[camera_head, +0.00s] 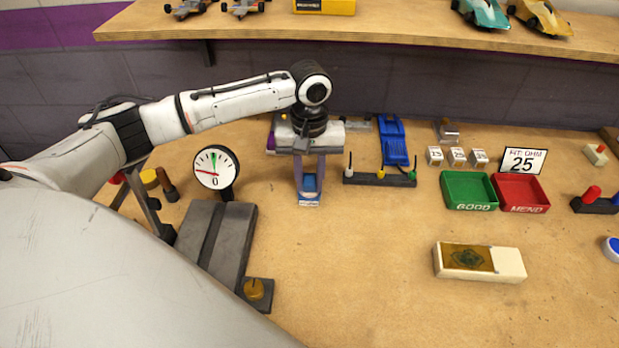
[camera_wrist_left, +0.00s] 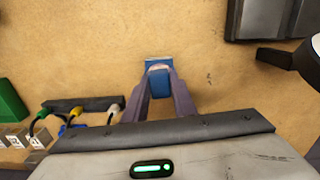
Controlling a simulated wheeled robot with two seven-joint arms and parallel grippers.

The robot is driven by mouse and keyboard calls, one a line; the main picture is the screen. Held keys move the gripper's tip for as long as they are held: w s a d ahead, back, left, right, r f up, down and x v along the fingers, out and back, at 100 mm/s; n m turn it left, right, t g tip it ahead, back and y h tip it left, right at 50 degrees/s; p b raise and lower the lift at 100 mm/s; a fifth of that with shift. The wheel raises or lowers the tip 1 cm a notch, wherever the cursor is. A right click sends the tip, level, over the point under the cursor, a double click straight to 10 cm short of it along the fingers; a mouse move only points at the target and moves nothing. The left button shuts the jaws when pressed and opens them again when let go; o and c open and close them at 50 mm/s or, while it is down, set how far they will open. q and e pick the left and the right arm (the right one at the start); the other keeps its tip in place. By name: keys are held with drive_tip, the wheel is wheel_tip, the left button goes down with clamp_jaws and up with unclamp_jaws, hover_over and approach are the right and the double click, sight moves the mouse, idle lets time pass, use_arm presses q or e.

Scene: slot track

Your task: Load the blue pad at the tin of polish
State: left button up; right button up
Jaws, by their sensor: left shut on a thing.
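My left gripper (camera_head: 309,186) is in the middle of the bench, pointing down. It is shut on a small blue block, likely the blue pad (camera_head: 309,183). In the left wrist view the blue pad (camera_wrist_left: 160,84) sits between the purple fingertips (camera_wrist_left: 160,76), with a pinkish patch near its top. A flat blue and white piece (camera_head: 308,200) lies at the fingertips; I cannot tell if the pad touches it. A round blue and white thing (camera_head: 612,247), possibly the tin of polish, is cut off at the right edge. My right gripper is not in view.
A dial gauge (camera_head: 214,168) and dark grey block (camera_head: 215,240) stand left of the gripper. A black rail with coloured plugs (camera_head: 380,180) is to the right. Green (camera_head: 470,205) and red trays (camera_head: 520,208) and a cream block (camera_head: 510,264) lie further right. Front middle is clear.

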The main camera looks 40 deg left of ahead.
sight(310, 179)
use_arm(q)
drive_tip(key=shift+r, duration=3.5)
